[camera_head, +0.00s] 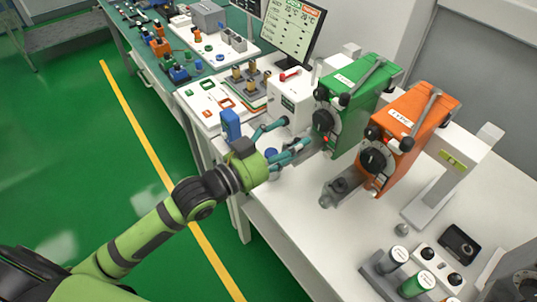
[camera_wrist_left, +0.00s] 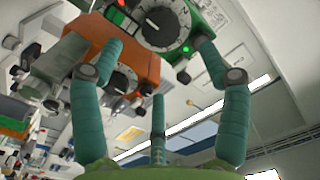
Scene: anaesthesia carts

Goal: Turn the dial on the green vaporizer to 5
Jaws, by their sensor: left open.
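The green vaporizer (camera_head: 355,95) stands on the white worktop, with its black dial (camera_head: 322,121) on the front face. In the left wrist view the dial (camera_wrist_left: 166,20) shows at the top, black with a pale numbered ring; I cannot tell its setting. My left gripper (camera_head: 291,138) is open and empty in front of the green vaporizer, fingers pointing towards the dial. In the left wrist view the open fingers (camera_wrist_left: 160,48) lie either side below the dial, apparently apart from it. My right gripper is in neither view.
An orange vaporizer (camera_head: 413,128) with a black dial (camera_head: 374,160) stands close to the right of the green one. A white box (camera_head: 290,98) is just left. A monitor (camera_head: 289,27) stands behind. Bottles and small devices are at the front right.

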